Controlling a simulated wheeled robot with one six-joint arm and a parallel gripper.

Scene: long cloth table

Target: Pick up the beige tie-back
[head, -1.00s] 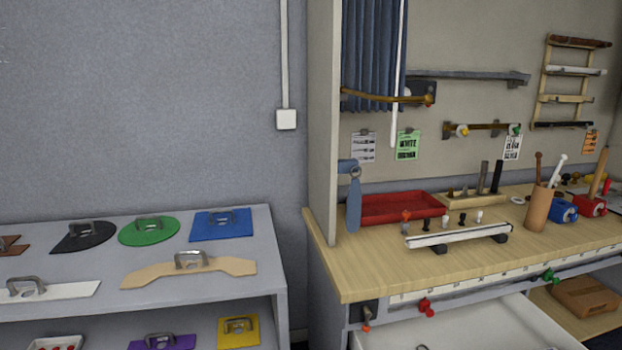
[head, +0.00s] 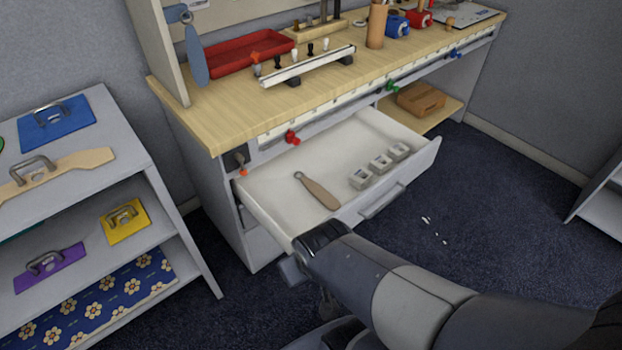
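A long beige flat piece with bent ends and a grey metal handle (head: 60,172) lies on the top of the shelf unit at the left; it looks like the beige tie-back. Its left end is cut off by the picture edge. My arm reaches in from the lower right, and its wrist is in front of the open drawer. My gripper (head: 328,302) seems to hang below the wrist, dark and mostly hidden, far to the right of the beige piece. Its fingers do not show clearly. I see nothing held.
The shelf unit (head: 150,238) also bears blue (head: 57,122), yellow (head: 124,221) and purple (head: 50,268) pieces with handles. The open white drawer (head: 262,200) juts from the workbench (head: 225,110), holding a brown paddle (head: 318,191) and small grey blocks.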

